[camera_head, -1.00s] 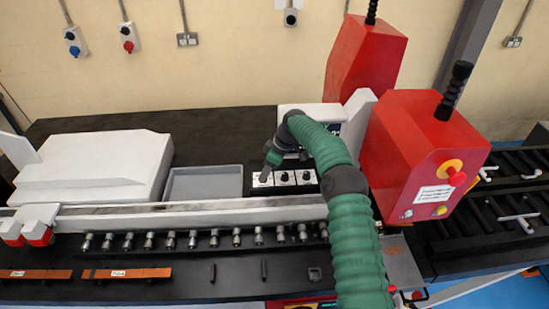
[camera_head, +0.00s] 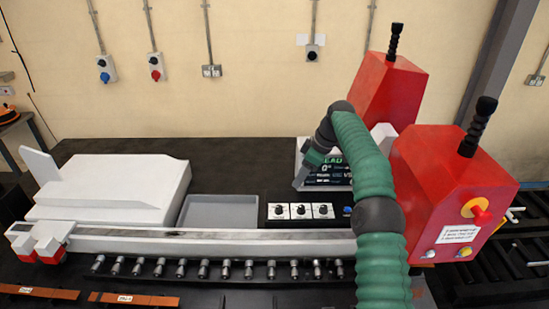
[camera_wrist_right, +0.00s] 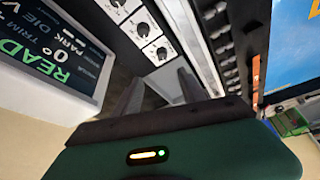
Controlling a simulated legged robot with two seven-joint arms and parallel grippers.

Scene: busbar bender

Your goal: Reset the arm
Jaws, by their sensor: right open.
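My right arm comes in from the lower right with a green sleeve. Its gripper (camera_head: 303,172) hangs in front of the display screen (camera_head: 328,168), above the bench, and covers the screen's left part. In the right wrist view, the two dark fingers (camera_wrist_right: 155,95) stand apart with nothing between them. The screen also shows there (camera_wrist_right: 45,55), reading "READY", "0°" and "PARK". Three black knobs on white plates (camera_head: 301,211) sit below the gripper, apart from it. The red bending machine (camera_head: 450,190) stands to the right. My left gripper is out of view.
A grey tray (camera_head: 218,212) and a white housing (camera_head: 110,188) lie left of the knobs. A long metal rail (camera_head: 210,243) with a row of pegs (camera_head: 203,269) runs along the front. The dark bench top behind the tray is clear.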

